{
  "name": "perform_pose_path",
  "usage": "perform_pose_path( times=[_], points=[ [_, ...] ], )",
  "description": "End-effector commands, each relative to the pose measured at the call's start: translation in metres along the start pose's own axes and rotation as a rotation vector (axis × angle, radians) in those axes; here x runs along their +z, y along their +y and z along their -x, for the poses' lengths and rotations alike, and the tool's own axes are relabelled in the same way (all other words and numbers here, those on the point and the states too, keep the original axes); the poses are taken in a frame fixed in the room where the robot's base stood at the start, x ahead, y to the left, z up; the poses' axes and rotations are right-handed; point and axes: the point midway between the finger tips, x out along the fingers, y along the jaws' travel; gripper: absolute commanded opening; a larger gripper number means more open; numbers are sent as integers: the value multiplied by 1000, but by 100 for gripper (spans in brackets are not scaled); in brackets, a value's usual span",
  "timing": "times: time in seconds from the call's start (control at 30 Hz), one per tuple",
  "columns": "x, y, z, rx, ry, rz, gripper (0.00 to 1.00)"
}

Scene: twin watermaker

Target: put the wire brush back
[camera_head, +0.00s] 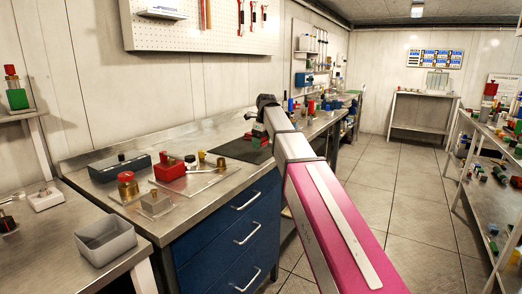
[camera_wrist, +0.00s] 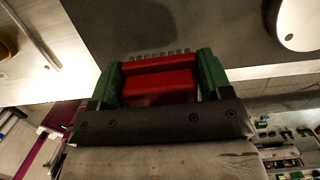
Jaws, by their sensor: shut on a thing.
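My gripper (camera_wrist: 158,68) shows in the wrist view with a green finger on each side. It is shut on a red block-shaped thing (camera_wrist: 158,85) with a row of short pale tips along its far edge, which looks like the wire brush. In the head view my gripper (camera_head: 257,137) is at the end of my outstretched arm, over the far end of the near workbench, close to a dark mat (camera_head: 236,149). The brush is mostly hidden there, and I cannot tell whether it touches anything.
The metal workbench (camera_head: 190,212) holds a dark box (camera_head: 118,167), a red box (camera_head: 170,174) and brass parts (camera_head: 127,187). A grey bin (camera_head: 105,241) stands at left. A pegboard (camera_head: 205,28) hangs above. Shelves (camera_head: 483,165) line the right, with clear floor between.

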Motion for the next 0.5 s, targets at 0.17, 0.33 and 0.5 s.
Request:
perform_pose_path(
  times=[0.17,0.33,0.5],
  points=[
    [-5,1,-25,2,2,0,50],
    [-6,1,-35,-1,-1,0,50],
    [-5,0,-34,-1,0,0,50]
  ],
)
